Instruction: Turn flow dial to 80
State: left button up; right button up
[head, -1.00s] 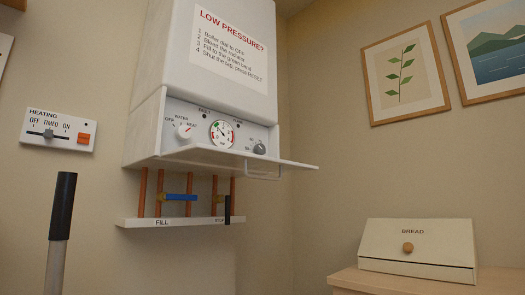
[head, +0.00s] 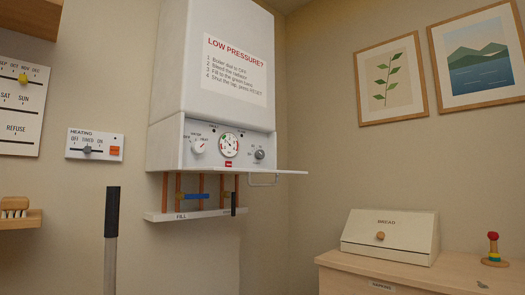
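The white boiler (head: 215,80) hangs on the wall with its control panel showing above a lowered flap. A grey dial (head: 259,155) at the right of the panel looks like the flow dial; its marks are too small to read. Left of it are a round gauge (head: 229,146) and a white OFF/WATER/HEAT dial (head: 198,147). A small red button (head: 228,164) sits under the gauge. Neither of my grippers is in view.
The lowered flap (head: 280,172) with its handle juts out below the panel. Pipes with a blue lever (head: 194,197) and a black lever (head: 233,203) are beneath. A dark-topped post (head: 112,215) stands at left. A bread box (head: 390,238) sits on a cabinet at right.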

aim_at(260, 154)
jog(key=u, duration=0.25)
jog(key=i, duration=1.1)
jog(key=z, duration=0.4)
